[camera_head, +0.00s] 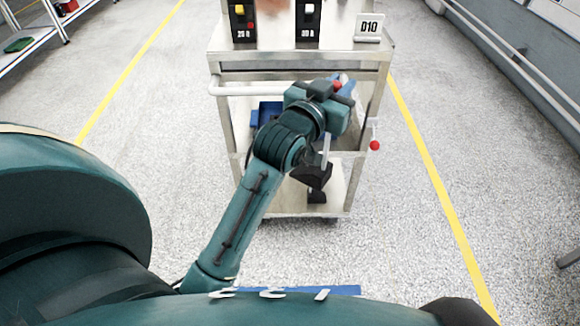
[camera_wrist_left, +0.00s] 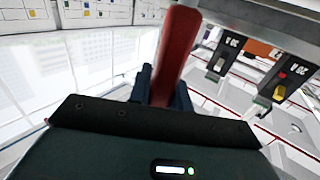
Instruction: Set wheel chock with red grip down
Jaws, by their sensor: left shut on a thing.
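My left gripper (camera_head: 337,88) is at the front of the metal cart, partly hidden by its own wrist in the head view. In the left wrist view its dark fingers (camera_wrist_left: 162,92) are shut on a long red grip (camera_wrist_left: 176,45), which stands out beyond them. In the head view a black wedge-shaped piece (camera_head: 313,177) shows below my wrist, under a pale rod, in front of the lower shelf. I cannot tell whether it joins the red grip. My right gripper is not in view.
A blue bin (camera_head: 266,116) is on a shelf. A red ball (camera_head: 375,145) hangs at the cart's right side. Floor on both sides is clear between yellow lines.

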